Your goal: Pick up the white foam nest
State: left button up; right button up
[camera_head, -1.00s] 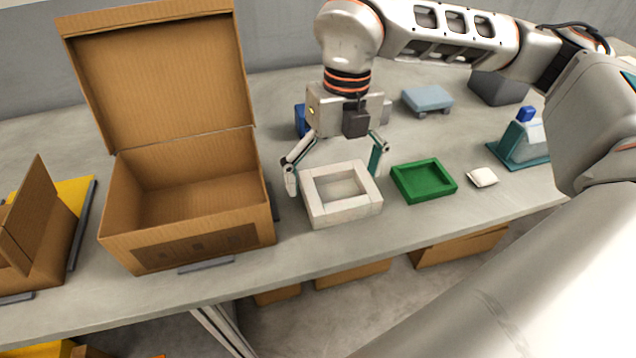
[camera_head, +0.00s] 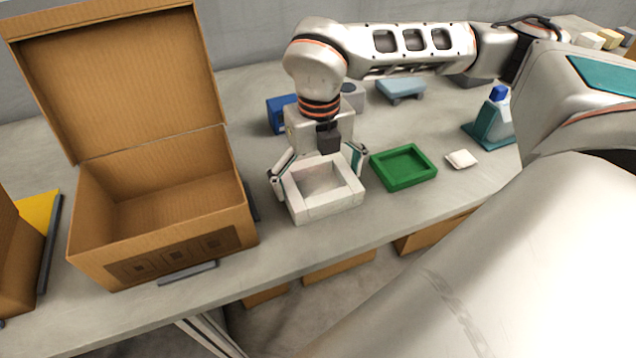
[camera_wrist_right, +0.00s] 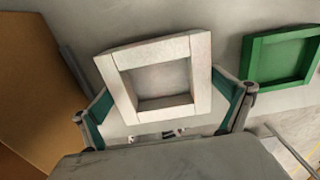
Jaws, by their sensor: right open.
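The white foam nest (camera_head: 325,204) is a square open frame with a hollow middle, on the grey table in the head view. It also shows in the right wrist view (camera_wrist_right: 120,84), slightly turned. My right gripper (camera_head: 318,172) is open and low over the nest. Its fingers are spread to either side of the nest's far part, one at the left and one at the right. In the right wrist view, the fingers (camera_wrist_right: 165,112) stand beside the nest's near side. I cannot tell whether they touch it. My left gripper is not in view.
An open cardboard box (camera_head: 160,243) stands left of the nest. A green tray (camera_head: 404,183) lies close on the right, with a small white packet (camera_head: 461,159) beyond it. A blue object (camera_head: 281,115) is behind the gripper. The table's front edge is near the nest.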

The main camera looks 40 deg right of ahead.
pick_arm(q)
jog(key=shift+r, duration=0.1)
pick_arm(e)
jog(key=shift+c, duration=0.4)
jog(key=c, duration=0.7)
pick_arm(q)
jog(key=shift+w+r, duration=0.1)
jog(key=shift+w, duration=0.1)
pick_arm(e)
jog(key=shift+o, duration=0.2)
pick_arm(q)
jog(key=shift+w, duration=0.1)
pick_arm(e)
jog(key=shift+r, duration=0.1)
